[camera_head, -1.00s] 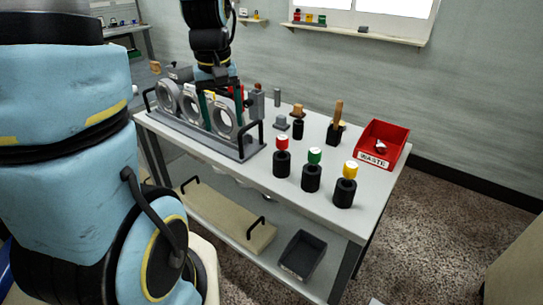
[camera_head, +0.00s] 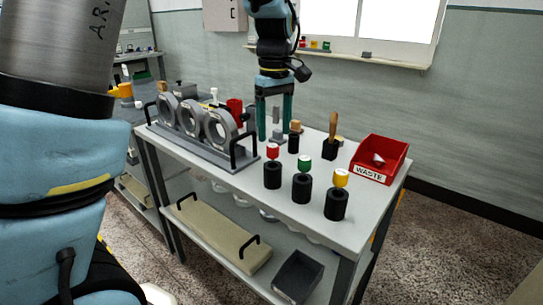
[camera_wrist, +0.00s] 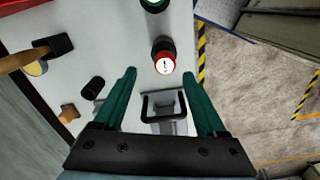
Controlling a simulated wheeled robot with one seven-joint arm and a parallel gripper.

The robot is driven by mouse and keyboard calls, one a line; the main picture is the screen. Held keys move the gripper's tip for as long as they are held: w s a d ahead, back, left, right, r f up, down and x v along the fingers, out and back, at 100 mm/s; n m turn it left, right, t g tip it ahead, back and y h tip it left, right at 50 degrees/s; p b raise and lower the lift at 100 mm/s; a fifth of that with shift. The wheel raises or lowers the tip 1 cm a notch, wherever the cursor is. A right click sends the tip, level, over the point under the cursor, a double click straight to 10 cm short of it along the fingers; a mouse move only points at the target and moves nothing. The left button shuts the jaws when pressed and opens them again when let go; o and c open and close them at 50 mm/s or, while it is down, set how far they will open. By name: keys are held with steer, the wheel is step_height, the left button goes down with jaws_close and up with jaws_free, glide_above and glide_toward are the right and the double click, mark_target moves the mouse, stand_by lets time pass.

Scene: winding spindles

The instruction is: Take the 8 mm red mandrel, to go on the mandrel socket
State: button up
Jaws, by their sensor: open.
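The red-topped mandrel (camera_head: 272,152) stands upright in a black cylindrical holder at the left of a row, beside a green-topped (camera_head: 304,165) and a yellow-topped one (camera_head: 340,179). The wrist view shows its red rim and pale, marked top (camera_wrist: 164,66) near the gap between my fingertips, beyond them. My gripper (camera_head: 273,138) points down with its two green fingers spread and empty, behind the red mandrel in the head view. The size marking is too small to read. I cannot tell which item is the mandrel socket.
A grey rack of rings (camera_head: 190,151) with black handles stands at the left of the table. A red waste bin (camera_head: 373,172) is at the right, and a wooden-handled tool (camera_head: 332,134) stands in a black holder.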

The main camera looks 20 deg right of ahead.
mark_target(273, 146)
steer(key=f, duration=0.3)
steer(key=f+p, duration=0.1)
steer(key=shift+s+a+f, duration=0.3)
steer(key=shift+a+f, duration=0.05)
steer(key=shift+f, duration=0.5)
jaws_close()
